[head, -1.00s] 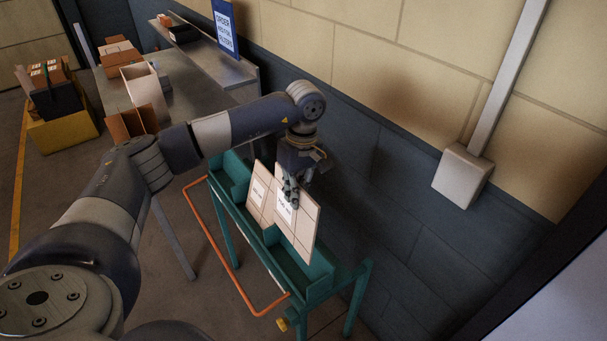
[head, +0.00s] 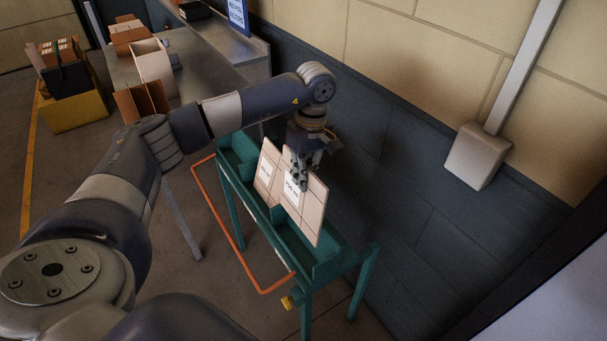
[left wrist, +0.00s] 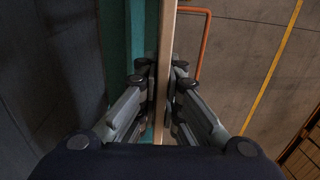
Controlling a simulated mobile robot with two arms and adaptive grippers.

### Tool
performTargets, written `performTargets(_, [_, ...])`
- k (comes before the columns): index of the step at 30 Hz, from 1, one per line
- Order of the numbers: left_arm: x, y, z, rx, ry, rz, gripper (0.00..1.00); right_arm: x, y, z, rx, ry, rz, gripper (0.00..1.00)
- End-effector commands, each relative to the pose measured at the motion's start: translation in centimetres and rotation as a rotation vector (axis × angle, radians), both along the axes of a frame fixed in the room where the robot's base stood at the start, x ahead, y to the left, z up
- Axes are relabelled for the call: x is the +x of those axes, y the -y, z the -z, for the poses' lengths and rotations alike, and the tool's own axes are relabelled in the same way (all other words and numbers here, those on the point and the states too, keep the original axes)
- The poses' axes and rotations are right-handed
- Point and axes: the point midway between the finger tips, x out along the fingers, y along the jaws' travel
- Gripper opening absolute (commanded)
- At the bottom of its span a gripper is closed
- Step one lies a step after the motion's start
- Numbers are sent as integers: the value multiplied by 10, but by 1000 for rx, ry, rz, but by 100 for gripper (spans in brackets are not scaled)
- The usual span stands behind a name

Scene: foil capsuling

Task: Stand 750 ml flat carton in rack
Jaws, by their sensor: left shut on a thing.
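A flat carton (head: 311,213), pale with a white label, stands on edge in the green rack (head: 328,269), leaning slightly. My left gripper (head: 299,178) is shut on its upper edge from above. In the left wrist view the carton (left wrist: 166,60) shows as a thin edge between the two fingers of the left gripper (left wrist: 161,85). A second flat carton (head: 266,168) with a label stands just behind it to the left in the rack. The bottom of the held carton is hidden by the rack's front wall, so I cannot tell whether it touches the floor of the rack. My right gripper is not in view.
An orange rail (head: 226,250) runs along the rack's front. A dark block wall (head: 400,200) stands close behind the rack. A metal table (head: 196,90) with open boxes (head: 153,66) is at the back left. A yellow bin (head: 72,113) holds more cartons. The rack's near end is empty.

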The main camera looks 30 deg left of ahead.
Motion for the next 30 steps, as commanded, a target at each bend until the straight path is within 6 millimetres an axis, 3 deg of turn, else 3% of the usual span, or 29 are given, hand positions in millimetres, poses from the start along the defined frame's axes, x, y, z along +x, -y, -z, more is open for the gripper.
performTargets(1, [0,0,10,0,-1,0,0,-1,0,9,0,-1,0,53])
performTargets(30, [0,0,107,0,0,0,0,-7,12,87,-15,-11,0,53])
